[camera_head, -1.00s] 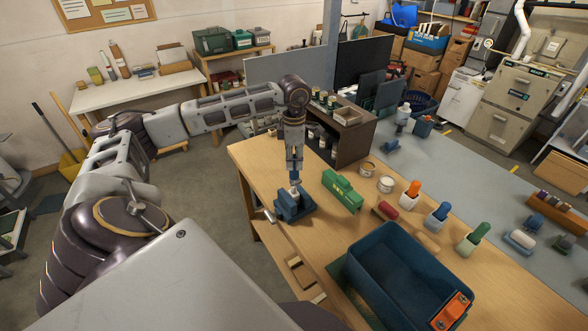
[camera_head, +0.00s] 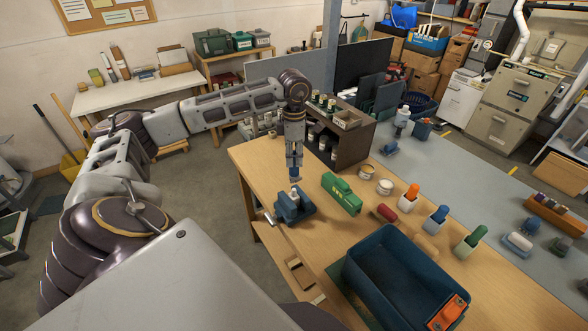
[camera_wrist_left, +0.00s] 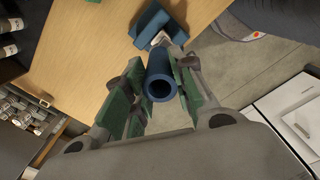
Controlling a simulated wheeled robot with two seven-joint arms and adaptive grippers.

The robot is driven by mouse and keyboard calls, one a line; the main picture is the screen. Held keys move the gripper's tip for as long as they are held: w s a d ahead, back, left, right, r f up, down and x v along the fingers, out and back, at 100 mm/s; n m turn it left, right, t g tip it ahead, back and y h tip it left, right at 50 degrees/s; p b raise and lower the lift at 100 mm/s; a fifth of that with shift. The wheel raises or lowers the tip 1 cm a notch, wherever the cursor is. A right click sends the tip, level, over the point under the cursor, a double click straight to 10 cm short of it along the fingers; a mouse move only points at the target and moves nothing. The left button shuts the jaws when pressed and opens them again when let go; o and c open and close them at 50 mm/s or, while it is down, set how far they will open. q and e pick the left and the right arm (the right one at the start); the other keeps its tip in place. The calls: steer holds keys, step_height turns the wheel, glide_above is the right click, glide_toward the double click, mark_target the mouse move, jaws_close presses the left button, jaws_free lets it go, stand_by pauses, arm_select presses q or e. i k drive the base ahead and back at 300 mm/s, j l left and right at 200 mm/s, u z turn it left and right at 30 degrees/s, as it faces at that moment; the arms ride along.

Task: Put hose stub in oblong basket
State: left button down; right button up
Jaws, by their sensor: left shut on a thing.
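The hose stub (camera_wrist_left: 161,79), a short blue tube, is between the fingers of my left gripper (camera_wrist_left: 158,95) in the left wrist view, its open end facing the camera. In the head view my left gripper (camera_head: 295,176) points down and is shut on the stub, directly above a blue vise-like holder (camera_head: 301,212) with a white part on top. I cannot tell whether the stub still touches the white part. The oblong basket (camera_head: 366,290) is deep blue, stands at the table's front right, and looks empty inside, with an orange piece on its near right rim. My right gripper is out of view.
Bottles with orange, blue and green tops line the basket's far side. Two small tins (camera_head: 367,172) and a dark shelf unit (camera_head: 340,135) are behind.

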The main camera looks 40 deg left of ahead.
mark_target(392, 292)
steer(key=k, duration=1)
